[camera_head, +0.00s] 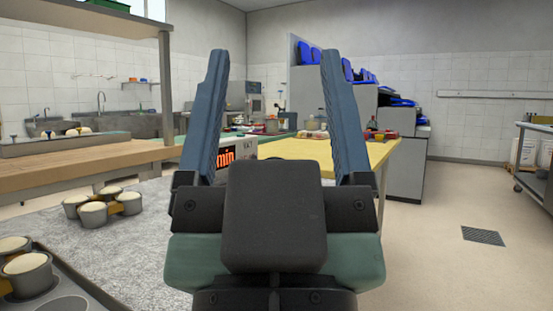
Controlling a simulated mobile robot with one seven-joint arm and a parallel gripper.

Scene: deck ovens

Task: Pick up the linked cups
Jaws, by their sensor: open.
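The linked cups (93,214) are several small grey metal cups joined together with orange-yellow pieces between them. Each visible cup has a pale, dough-like top. They stand upright on a grey speckled surface (150,255) at the left. My gripper (275,75) is in the centre foreground, with its two blue-grey fingers pointing up and spread wide. It is open, with nothing between the fingers. The linked cups are to the left of my gripper, clear of it. My gripper hides part of the surface and the room behind it.
More filled cups (27,274) sit at the lower left, by a dark tray (75,277). A wooden counter (80,166) with a shelf above stands at the left. A yellow table (345,153) is behind my gripper. Open floor (445,265) lies at the right, with a metal cart (535,180).

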